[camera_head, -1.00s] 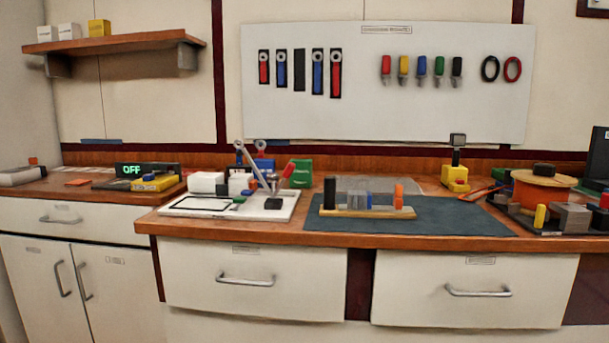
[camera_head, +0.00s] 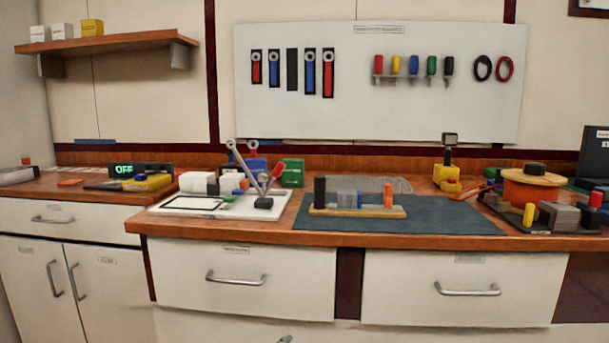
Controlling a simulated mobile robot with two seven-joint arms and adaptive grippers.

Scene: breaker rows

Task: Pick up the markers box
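I cannot read any label that marks one thing as the markers box. Small boxes stand on the wall shelf at upper left: two white boxes, one (camera_head: 40,34) at the left and one (camera_head: 65,32) beside it, and a yellow box (camera_head: 92,27) at their right. A white box (camera_head: 196,182) and a green box (camera_head: 291,172) are on the workbench around the white tray. Neither of my grippers is in view.
The wooden workbench (camera_head: 270,233) runs across the view, with drawers below. A white tray (camera_head: 165,210) holds tools. A dark mat (camera_head: 450,218) bears a wooden block holder (camera_head: 340,212). An orange spool (camera_head: 531,190) stands at right. A pegboard (camera_head: 420,120) hangs behind.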

